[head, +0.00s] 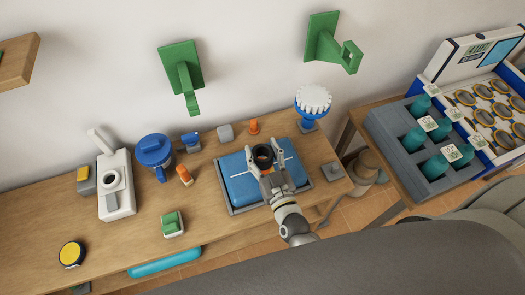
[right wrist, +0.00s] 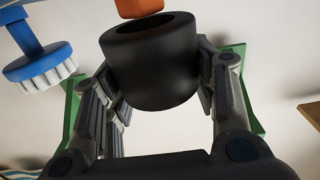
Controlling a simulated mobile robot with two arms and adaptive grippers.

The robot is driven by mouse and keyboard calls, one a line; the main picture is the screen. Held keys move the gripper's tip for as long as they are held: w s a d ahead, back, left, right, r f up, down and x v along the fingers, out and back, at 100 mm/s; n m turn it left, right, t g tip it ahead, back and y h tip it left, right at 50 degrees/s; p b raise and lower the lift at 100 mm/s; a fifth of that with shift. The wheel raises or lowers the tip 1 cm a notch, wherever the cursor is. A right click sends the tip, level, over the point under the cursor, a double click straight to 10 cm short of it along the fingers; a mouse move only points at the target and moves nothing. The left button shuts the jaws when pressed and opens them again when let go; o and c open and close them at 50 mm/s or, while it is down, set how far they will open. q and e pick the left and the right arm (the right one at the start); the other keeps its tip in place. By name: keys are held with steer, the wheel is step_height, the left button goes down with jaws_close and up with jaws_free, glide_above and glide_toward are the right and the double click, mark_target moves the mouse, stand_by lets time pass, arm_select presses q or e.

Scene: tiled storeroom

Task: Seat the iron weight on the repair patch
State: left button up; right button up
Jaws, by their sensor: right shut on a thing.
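My right gripper (head: 266,180) is shut on a black, hollow, ring-like weight (head: 263,152), which I take as the iron weight. In the right wrist view the weight (right wrist: 155,70) sits between the two fingers (right wrist: 160,95), its open top showing. In the head view gripper and weight are over a blue pad (head: 240,186) in a grey tray (head: 243,210). Pale line marks show on the pad to either side of the weight. I cannot make out the repair patch; the gripper and weight cover the pad's middle. Whether the weight touches the pad is unclear. My left gripper is not in view.
A white-topped blue brush (head: 313,100) stands behind right of the tray. An orange piece (head: 254,127) and a grey block (head: 226,133) stand behind it. A blue-lidded jug (head: 154,152) and an orange-capped bottle (head: 184,175) are left. Bare wood (head: 115,240) lies front left.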

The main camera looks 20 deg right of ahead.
mark_target(266, 168)
steer(key=shift+f+b, duration=1)
steer(key=shift+f, duration=0.35)
steer(key=o, duration=1.5)
steer(key=shift+f, duration=0.2)
steer(key=s, duration=1.2)
steer(key=shift+d+r, duration=0.15)
steer(key=shift+d, duration=0.05)
